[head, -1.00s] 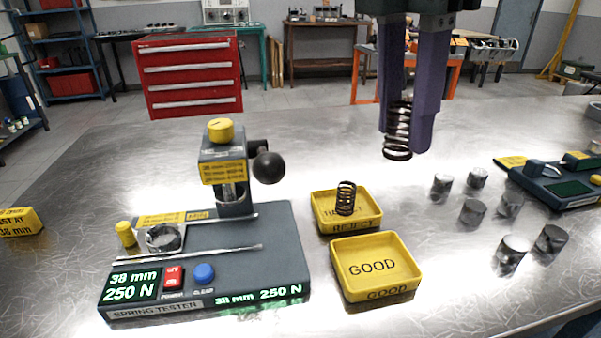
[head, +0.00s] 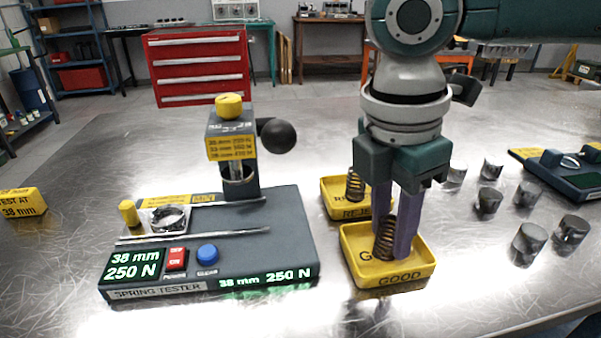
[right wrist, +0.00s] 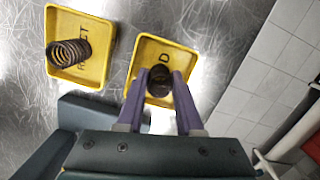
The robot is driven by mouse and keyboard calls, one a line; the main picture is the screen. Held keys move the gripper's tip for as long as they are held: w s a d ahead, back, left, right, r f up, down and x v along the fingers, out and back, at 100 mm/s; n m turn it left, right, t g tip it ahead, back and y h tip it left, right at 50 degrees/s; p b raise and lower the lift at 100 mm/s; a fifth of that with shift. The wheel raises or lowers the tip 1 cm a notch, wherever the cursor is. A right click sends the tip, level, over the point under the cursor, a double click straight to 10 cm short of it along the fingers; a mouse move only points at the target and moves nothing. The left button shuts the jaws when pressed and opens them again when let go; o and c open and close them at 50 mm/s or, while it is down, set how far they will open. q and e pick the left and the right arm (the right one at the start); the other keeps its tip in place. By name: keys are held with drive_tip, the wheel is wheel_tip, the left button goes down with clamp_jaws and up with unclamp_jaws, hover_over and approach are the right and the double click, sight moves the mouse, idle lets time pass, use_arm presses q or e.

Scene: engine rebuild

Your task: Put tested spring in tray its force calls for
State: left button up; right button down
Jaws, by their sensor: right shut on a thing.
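My right gripper (head: 396,225) is shut on a dark coil spring (head: 386,238), upright and low inside the yellow GOOD tray (head: 400,278). The spring also shows between the fingers in the right wrist view (right wrist: 160,78); whether it touches the tray floor I cannot tell. Another dark spring (head: 355,185) stands in the yellow REJECT tray (head: 330,197) just behind, partly hidden by my gripper in the head view. The spring tester (head: 215,235) at the left reads 38 mm and 250 N on its green display (head: 133,265). My left gripper is not in view.
Several metal cylinders (head: 529,243) stand on the bench right of the trays. A dark device (head: 560,175) lies at the far right. A yellow block marked TEST AT 38 mm (head: 22,202) sits at the left edge.

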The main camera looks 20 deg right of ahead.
sight(378, 239)
drive_tip(key=c, duration=0.8)
unclamp_jaws()
drive_tip(key=shift+f, duration=0.1)
drive_tip(key=shift+c, duration=0.2)
wheel_tip(378, 239, up, 12)
drive_tip(key=a+p, duration=0.1)
drive_tip(key=shift+a+p, duration=0.25)
drive_tip(key=shift+p, duration=0.1)
